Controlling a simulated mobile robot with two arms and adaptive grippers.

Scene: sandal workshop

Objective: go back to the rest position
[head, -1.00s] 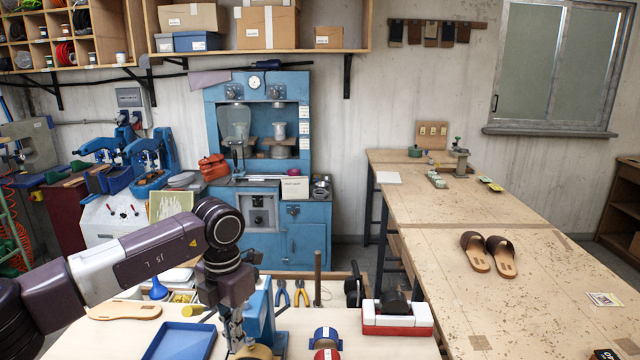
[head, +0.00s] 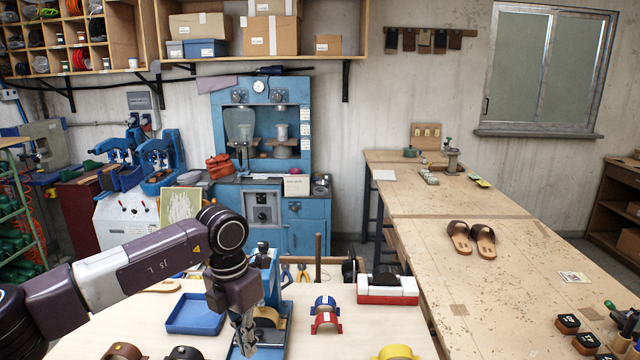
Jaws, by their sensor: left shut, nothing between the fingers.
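My left gripper (head: 246,335) points down over the near part of the light workbench, at the bottom of the head view. Its fingers are together with nothing between them. Behind and beside it stands a small blue press (head: 268,275) with a blue base. The gripper overlaps this base in the picture; I cannot tell whether it touches. My right gripper is not in view.
A blue tray (head: 194,314) lies left of the gripper. Blue (head: 325,303) and red (head: 326,321) curved straps lie to its right, with a yellow strap (head: 396,353) nearer. A red and white box (head: 388,291) stands behind. Sandals (head: 471,240) rest on the right-hand table.

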